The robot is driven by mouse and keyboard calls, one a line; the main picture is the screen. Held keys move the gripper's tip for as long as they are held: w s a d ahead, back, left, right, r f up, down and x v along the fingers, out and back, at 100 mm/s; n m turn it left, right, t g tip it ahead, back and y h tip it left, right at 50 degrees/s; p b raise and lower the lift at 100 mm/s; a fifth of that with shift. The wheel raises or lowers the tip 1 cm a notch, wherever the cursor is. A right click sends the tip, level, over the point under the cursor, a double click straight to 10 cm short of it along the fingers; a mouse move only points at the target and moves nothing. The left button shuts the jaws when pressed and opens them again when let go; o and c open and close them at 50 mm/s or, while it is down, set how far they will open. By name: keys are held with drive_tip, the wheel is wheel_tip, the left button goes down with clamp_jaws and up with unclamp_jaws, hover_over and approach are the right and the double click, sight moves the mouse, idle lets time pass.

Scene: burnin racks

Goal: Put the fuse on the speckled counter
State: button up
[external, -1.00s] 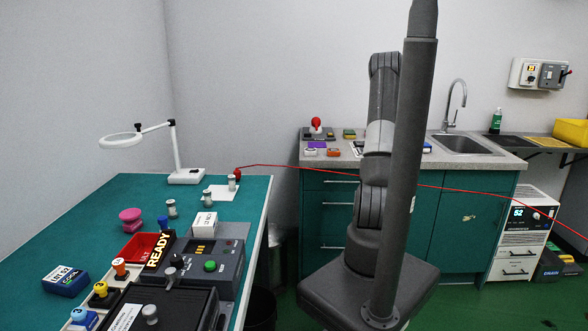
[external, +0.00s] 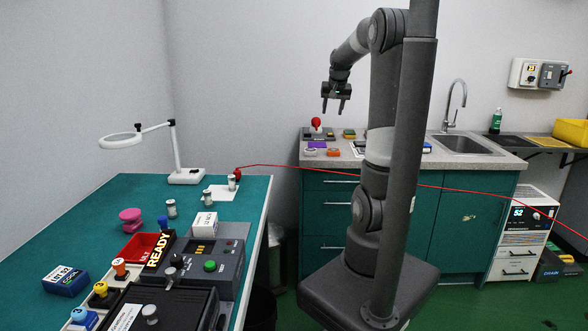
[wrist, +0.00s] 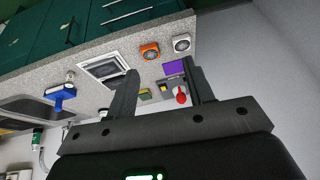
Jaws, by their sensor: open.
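Several small pale cylinders with metal ends stand on the green bench and look like fuses: one near the red ball (external: 232,182), one at the bench's right (external: 207,198), one farther left (external: 171,208). I cannot tell which one is the task's fuse. The speckled counter (external: 480,166) is at the back right, and it also shows in the wrist view (wrist: 122,46). My gripper (external: 334,110) is open and empty, fingers pointing down, raised above the counter's left end. Its two dark fingers (wrist: 162,88) stand apart in the wrist view with nothing between them.
The counter's left end holds a red-knobbed device (external: 316,128), a purple block (external: 317,145) and an orange item (external: 333,152). A sink (external: 462,144) lies to the right. A lamp (external: 185,176) and a READY device (external: 212,262) stand on the bench. A red line (external: 400,182) crosses the picture.

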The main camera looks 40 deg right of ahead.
drive_tip(key=s+a+n+t+y, duration=0.1)
drive_tip(key=s+a+n, duration=0.15)
drive_tip(key=a, duration=0.65)
drive_tip(key=s+a+n, duration=0.2)
drive_tip(key=s+a, duration=0.2)
drive_tip(key=a, duration=0.5)
drive_tip(key=s+a+f+n+y, duration=0.1)
drive_tip(key=s+a+f+n, duration=0.3)
drive_tip(key=s+a, duration=0.6)
drive_tip(key=shift+a+t+y, duration=0.3)
drive_tip(key=shift+a, duration=0.2)
